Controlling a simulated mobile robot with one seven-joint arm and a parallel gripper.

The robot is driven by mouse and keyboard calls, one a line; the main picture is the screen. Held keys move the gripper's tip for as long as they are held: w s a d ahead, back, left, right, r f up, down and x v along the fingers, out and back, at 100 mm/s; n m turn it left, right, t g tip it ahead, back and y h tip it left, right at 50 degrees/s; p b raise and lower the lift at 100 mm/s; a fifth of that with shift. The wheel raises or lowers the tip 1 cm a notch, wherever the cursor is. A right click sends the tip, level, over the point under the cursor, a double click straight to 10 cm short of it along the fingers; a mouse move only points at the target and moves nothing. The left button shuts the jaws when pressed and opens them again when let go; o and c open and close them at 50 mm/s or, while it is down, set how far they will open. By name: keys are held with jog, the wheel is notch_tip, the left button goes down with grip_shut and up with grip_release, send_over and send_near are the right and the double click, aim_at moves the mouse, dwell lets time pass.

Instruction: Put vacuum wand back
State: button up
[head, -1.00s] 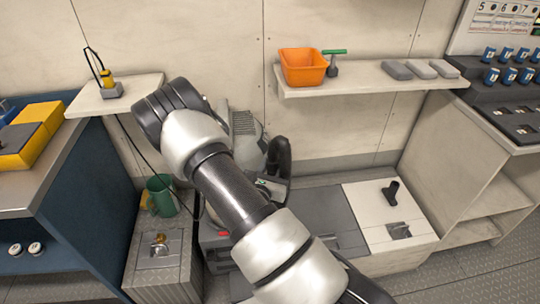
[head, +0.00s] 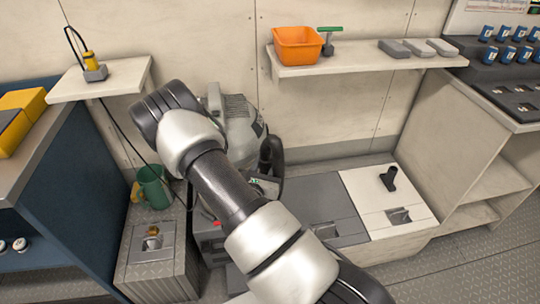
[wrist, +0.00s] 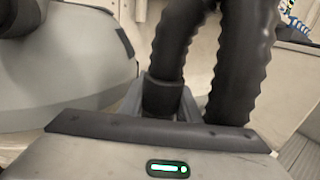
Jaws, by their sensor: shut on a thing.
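The vacuum wand (wrist: 163,98) shows in the wrist view as a black tubular piece between my fingers, with black ribbed hose (wrist: 240,60) beside it. My gripper (wrist: 160,108) is shut on it. In the head view my arm hides most of the gripper; a bit with a green light shows beside the black hose (head: 272,155). The grey vacuum body (head: 240,140) stands against the wall behind my arm, and its rounded side fills the left of the wrist view. The wand's far end is hidden.
A black nozzle (head: 389,178) stands on the white hatch lid (head: 365,185). A green mug (head: 155,187) is on the ribbed locker at left. An orange bin (head: 297,45) sits on the wall shelf (head: 350,60). A cord hangs from the small left shelf (head: 130,75). Floor is free at lower right.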

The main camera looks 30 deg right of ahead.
notch_tip(320, 180, down, 15)
jog(key=b, duration=0.2)
dwell(0.9)
jog(key=shift+f, duration=0.25)
jog(key=shift+f, duration=1.15)
dwell(0.4)
jog(key=o, duration=1.1)
jog(key=shift+o, duration=0.2)
jog(key=shift+f, duration=0.1)
jog(key=shift+a, duration=0.1)
